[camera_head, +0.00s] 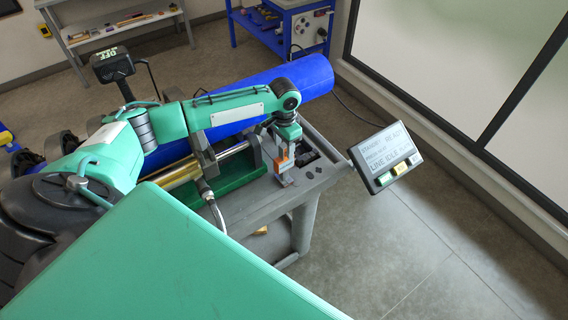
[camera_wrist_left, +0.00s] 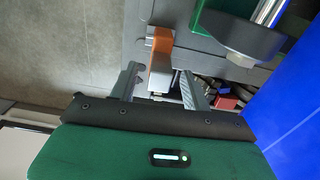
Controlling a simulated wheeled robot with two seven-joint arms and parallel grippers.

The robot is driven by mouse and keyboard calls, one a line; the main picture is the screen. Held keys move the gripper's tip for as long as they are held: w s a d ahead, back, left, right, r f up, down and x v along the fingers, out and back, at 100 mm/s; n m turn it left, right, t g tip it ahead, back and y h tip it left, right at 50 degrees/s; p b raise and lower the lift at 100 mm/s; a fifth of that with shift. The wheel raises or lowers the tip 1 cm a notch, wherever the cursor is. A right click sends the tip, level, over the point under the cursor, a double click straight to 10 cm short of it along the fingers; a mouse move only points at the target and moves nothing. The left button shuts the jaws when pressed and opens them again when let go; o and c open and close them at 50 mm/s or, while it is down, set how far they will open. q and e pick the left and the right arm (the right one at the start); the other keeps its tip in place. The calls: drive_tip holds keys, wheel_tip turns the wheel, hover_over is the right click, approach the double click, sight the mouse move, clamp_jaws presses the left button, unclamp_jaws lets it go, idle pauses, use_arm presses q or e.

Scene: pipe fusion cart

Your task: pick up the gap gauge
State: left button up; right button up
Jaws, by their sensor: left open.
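The gap gauge appears to be the small piece with an orange part (camera_head: 282,161) on the grey cart top, near its right end. In the left wrist view its orange part (camera_wrist_left: 161,42) and a pale lower part lie between the lines of my fingers. My left gripper (camera_head: 285,146) points down at it in the head view, its fingers partly hiding it. The left gripper (camera_wrist_left: 160,76) is open, with a finger on each side of the piece. I cannot tell whether either finger touches it. My right gripper is not in view.
A blue pipe (camera_head: 250,93) lies behind my left arm. A green bed with a metal rod (camera_head: 232,150) is left of the gripper. A dark tray of small items (camera_head: 311,153) is to the right, and a display panel (camera_head: 386,157) stands beyond the cart (camera_head: 262,203).

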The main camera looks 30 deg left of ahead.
use_arm(q)
drive_tip(key=shift+f, duration=0.35)
clamp_jaws()
wheel_tip(320, 180, up, 20)
drive_tip(key=b, duration=0.5)
drive_tip(key=shift+b, duration=0.3)
